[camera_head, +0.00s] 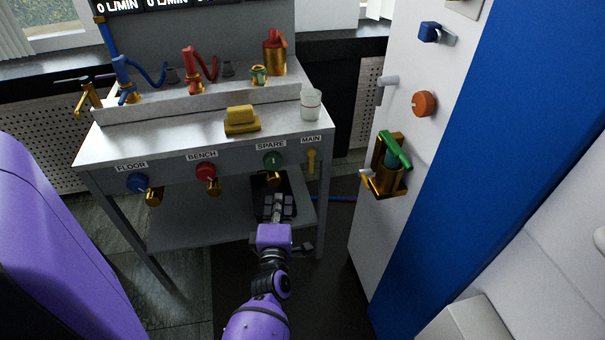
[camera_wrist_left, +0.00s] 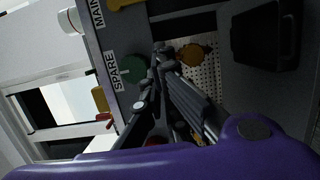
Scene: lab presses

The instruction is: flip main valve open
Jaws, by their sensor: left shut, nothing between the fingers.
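The main valve (camera_head: 312,160) is a small yellow handle on the bench's front panel under the MAIN label, at the right end of the row. It appears to hang roughly vertical. In the left wrist view, a yellow part (camera_wrist_left: 122,4) beside the MAIN label is cut off by the top edge. My left gripper (camera_head: 277,200) is in front of the bench, below the SPARE valve and lower left of the main valve. Its fingers (camera_wrist_left: 165,58) are shut and empty, apart from the main valve. My right gripper is not in view.
Beside the main valve is the green SPARE knob (camera_head: 273,160), then the red BENCH knob (camera_head: 206,172) and blue FLOOR knob (camera_head: 138,183). A white cup (camera_head: 311,104) and a yellow block (camera_head: 241,120) stand on the bench top. A white and blue cabinet (camera_head: 440,180) stands at right.

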